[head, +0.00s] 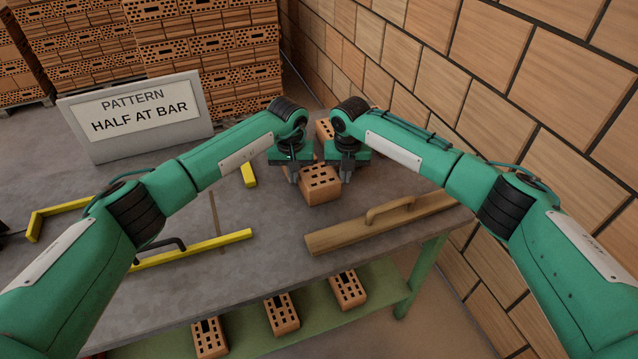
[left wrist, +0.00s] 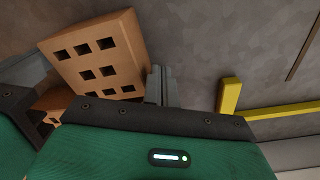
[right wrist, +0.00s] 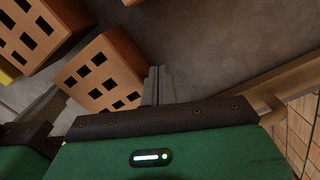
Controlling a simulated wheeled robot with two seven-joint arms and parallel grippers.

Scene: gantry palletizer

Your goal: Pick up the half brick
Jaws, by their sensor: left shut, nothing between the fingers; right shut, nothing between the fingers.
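A short orange brick with square holes (head: 321,190), which looks like the half brick, rests on the grey table between my two grippers. It also shows in the left wrist view (left wrist: 122,45) and the right wrist view (right wrist: 103,72). My left gripper (head: 292,176) is shut and empty, close beside the brick's left side. My right gripper (head: 346,174) is shut and empty, close by its right side. I cannot tell whether either one touches the brick. The wrists hide part of its far end.
Another brick (head: 323,130) stands behind, partly hidden by my arms. A wooden float with a handle (head: 375,226) lies front right. Yellow bars (head: 195,249) lie left. A pattern sign (head: 140,120) stands at the back. Several bricks (head: 282,315) sit on the green lower shelf.

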